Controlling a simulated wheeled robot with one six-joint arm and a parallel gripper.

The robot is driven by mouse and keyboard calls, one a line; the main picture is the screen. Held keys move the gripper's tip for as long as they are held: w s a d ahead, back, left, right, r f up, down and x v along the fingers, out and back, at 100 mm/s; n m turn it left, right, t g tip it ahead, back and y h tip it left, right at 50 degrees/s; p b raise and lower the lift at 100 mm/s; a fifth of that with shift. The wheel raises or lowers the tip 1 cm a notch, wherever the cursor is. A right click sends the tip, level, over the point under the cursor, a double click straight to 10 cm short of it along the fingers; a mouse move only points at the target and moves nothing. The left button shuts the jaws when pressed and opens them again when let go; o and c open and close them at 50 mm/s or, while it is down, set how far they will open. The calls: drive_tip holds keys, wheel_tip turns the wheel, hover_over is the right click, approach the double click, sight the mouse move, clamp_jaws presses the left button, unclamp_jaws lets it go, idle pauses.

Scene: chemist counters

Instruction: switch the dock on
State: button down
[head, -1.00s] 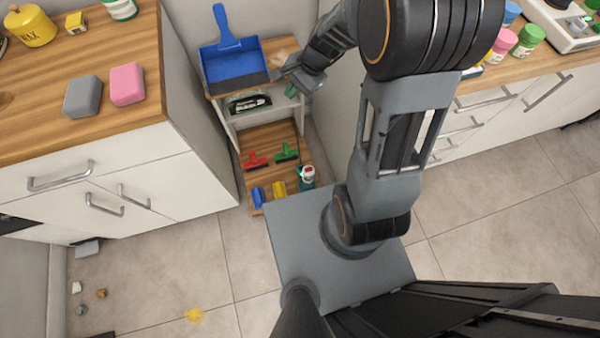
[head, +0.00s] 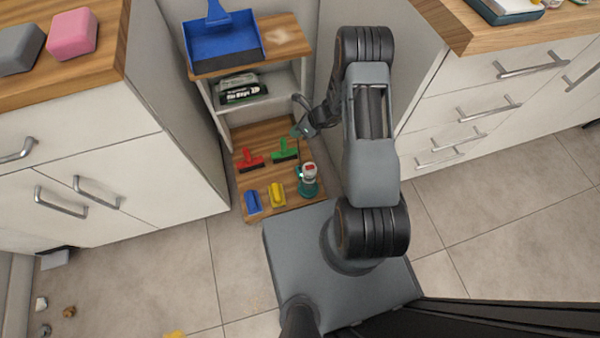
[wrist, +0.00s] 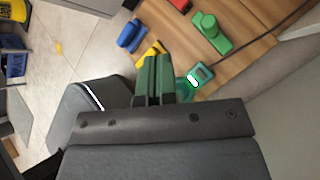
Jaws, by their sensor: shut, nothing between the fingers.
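The dock (head: 307,188) is a teal unit with a white and red top part, standing at the right side of the low wooden shelf. In the wrist view the dock (wrist: 202,73) is partly hidden behind my gripper; a small white part edged in bright green shows on it.
On the low shelf (head: 262,197) lie a red squeegee (head: 249,160), a green one (head: 284,150), a blue one (head: 253,201) and a yellow one (head: 277,194). A dark cable runs behind the dock. A blue dustpan (head: 222,42) lies on the upper shelf. Cabinets stand on both sides.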

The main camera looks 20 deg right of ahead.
wheel_tip(320, 180, down, 14)
drive_tip(key=s+d+m+t+b, duration=0.1)
drive_tip(key=m+b, duration=0.3)
drive_tip(key=m, duration=0.1)
drive_tip(key=shift+s+d+f, duration=0.15)
drive_tip(key=b, duration=0.5)
hover_over(300, 167)
wheel_tip(300, 167, down, 6)
drive_tip(key=shift+f, duration=1.35)
drive_tip(key=shift+f, duration=0.7)
idle(1.3)
drive_tip(key=shift+r, duration=0.1)
drive_tip(key=shift+r+p, duration=0.6)
drive_tip(key=shift+r, duration=0.1)
